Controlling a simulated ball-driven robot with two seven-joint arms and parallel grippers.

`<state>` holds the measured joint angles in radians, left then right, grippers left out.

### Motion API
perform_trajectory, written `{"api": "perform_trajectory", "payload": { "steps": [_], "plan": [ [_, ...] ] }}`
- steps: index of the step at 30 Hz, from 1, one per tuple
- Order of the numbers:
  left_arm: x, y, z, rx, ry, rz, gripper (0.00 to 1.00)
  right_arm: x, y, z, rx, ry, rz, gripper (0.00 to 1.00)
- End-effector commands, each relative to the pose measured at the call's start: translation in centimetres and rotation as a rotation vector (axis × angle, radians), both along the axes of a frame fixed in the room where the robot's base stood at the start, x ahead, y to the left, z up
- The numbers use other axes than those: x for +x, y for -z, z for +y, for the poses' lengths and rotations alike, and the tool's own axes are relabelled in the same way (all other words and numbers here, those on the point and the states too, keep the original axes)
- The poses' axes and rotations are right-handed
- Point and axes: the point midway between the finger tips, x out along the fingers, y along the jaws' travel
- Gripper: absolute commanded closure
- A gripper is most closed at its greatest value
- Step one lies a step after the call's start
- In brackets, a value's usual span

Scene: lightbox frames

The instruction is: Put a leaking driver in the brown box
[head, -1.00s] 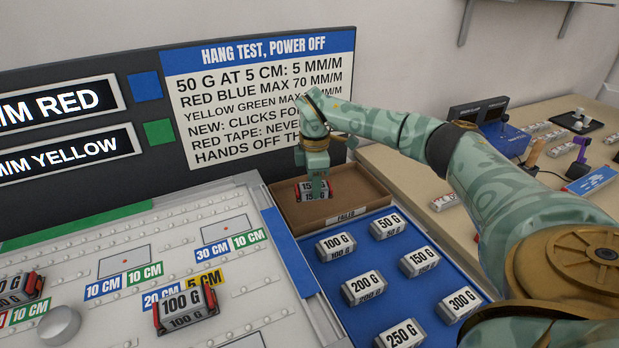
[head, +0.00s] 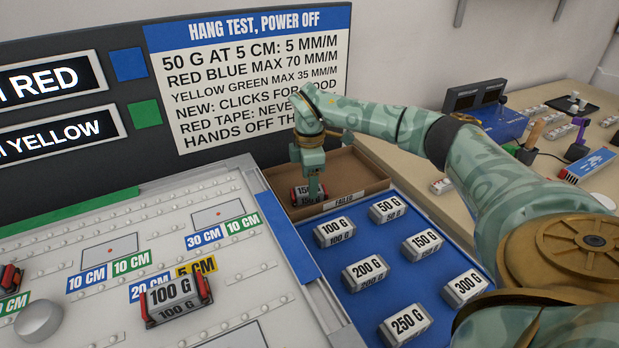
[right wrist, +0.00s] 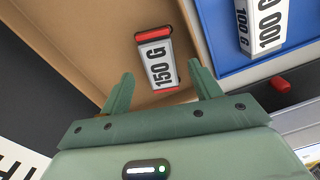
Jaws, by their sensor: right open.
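The brown box (head: 352,172), labelled FAILED, stands at the back of the blue mat. A 150 G driver (head: 299,197) with red ends lies inside it. My right gripper (head: 314,192) is low over the box, right at this driver. In the right wrist view, the jaws (right wrist: 160,78) are open, with the 150 G driver (right wrist: 155,60) lying on the box floor (right wrist: 75,40) between and just beyond the fingertips. Another red-ended driver, marked 100 G (head: 175,299), sits on the white board. My left gripper is not in view.
Several grey weight-marked blocks, such as the 200 G one (head: 365,272), stand on the blue mat (head: 345,308) in front of the box. The sign (head: 260,80) rises behind. A round grey knob (head: 39,321) is on the white board (head: 110,220).

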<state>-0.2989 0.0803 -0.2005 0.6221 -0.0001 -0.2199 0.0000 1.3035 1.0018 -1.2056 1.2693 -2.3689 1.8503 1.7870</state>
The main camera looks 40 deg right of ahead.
Motion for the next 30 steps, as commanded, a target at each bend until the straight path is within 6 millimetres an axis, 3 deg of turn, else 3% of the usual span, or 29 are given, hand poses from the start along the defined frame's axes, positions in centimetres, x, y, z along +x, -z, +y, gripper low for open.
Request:
{"api": "perform_trajectory", "payload": {
  "steps": [5, 15, 21, 25, 30],
  "plan": [
    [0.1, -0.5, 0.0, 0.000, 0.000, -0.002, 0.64, 0.0, -1.2, 0.0, 0.000, 0.000, -0.001, 0.37],
    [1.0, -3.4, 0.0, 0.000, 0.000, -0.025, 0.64, 0.0, -10.1, 0.0, -0.001, 0.001, -0.007, 0.37],
    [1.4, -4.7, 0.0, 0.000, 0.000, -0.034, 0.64, 0.0, -14.4, 0.0, 0.000, 0.000, -0.004, 0.37],
    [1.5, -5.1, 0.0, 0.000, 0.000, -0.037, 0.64, 0.0, -15.9, 0.0, 0.000, 0.001, -0.002, 0.37],
    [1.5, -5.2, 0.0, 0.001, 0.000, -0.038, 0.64, 0.0, -16.3, 0.0, 0.000, -0.001, 0.000, 0.37]
  ]
}}
